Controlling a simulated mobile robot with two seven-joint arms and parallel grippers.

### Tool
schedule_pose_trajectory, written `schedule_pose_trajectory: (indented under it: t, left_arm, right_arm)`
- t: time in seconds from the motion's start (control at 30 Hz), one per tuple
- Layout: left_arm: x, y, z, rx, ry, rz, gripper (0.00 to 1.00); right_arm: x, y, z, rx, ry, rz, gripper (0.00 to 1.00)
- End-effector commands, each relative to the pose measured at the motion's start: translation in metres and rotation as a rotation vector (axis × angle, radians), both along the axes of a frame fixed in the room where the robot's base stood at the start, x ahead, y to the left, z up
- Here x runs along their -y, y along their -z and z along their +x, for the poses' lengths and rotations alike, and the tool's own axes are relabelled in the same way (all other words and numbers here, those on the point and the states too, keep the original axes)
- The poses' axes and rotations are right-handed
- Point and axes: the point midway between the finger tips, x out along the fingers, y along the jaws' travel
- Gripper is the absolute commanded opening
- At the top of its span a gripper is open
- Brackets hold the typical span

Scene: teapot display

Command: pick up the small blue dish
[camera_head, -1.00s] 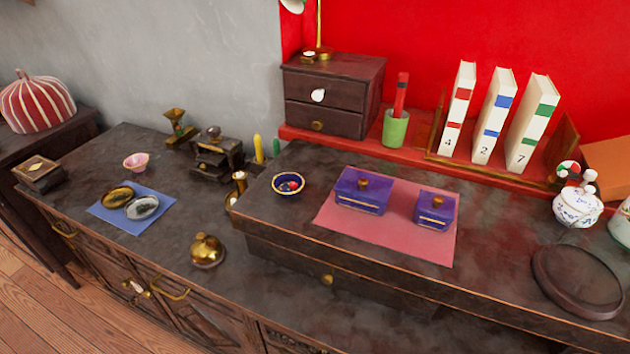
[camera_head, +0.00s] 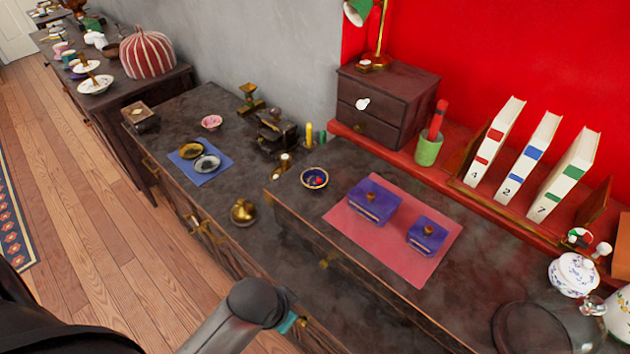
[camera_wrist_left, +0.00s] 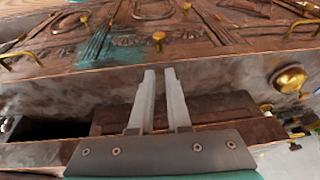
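The small blue dish (camera_head: 314,178) is a round dark-blue bowl with a gold rim and something red inside. It stands upright on the raised dark chest top, left of the pink mat. My left arm (camera_head: 235,315) comes in at the bottom of the head view, well in front of the dish; its fingers do not show clearly there. In the left wrist view my left gripper (camera_wrist_left: 160,72) has two pale fingers with a narrow empty gap between them, facing the carved cabinet front. The dish is not in that view. My right gripper is not in view.
Two purple boxes (camera_head: 374,202) sit on the pink mat (camera_head: 408,262). A small drawer chest (camera_head: 386,105) and green cup (camera_head: 428,150) stand behind the dish. A brass pot (camera_head: 243,212) is on the lower top. The raised chest's front edge (camera_head: 330,250) lies between arm and dish.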

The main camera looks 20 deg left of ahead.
Motion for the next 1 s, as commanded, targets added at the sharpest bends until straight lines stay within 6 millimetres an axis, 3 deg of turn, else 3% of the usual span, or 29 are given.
schedule_pose_trajectory:
  t: [0.03, 0.1, 0.2, 0.37, 0.5, 0.7, 0.87, 1.0]
  left_arm:
    - [0.001, -0.041, 0.012, 0.030, 0.069, 0.008, 0.15]
    - [0.003, -0.082, 0.030, 0.063, 0.230, 0.031, 0.15]
    - [0.003, -0.109, 0.053, 0.100, 0.464, 0.077, 0.15]
    - [-0.010, -0.137, 0.095, 0.150, 0.821, 0.177, 0.15]
    - [-0.038, -0.159, 0.137, 0.186, 1.099, 0.284, 0.15]
    - [-0.084, -0.194, 0.185, 0.224, 1.362, 0.413, 0.15]
    - [-0.107, -0.214, 0.204, 0.243, 1.455, 0.470, 0.15]
    - [-0.111, -0.212, 0.210, 0.250, 1.479, 0.480, 0.15]
  right_arm:
    - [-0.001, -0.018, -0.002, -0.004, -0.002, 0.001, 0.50]
    - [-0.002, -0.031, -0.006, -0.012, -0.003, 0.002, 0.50]
    - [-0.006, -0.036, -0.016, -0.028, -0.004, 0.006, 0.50]
    - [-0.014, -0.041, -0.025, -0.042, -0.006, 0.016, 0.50]
    - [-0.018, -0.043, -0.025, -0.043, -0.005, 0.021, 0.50]
    - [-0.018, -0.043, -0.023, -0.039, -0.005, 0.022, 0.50]
    - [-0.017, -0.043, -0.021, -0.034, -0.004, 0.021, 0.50]
    - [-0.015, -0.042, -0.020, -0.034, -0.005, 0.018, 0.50]
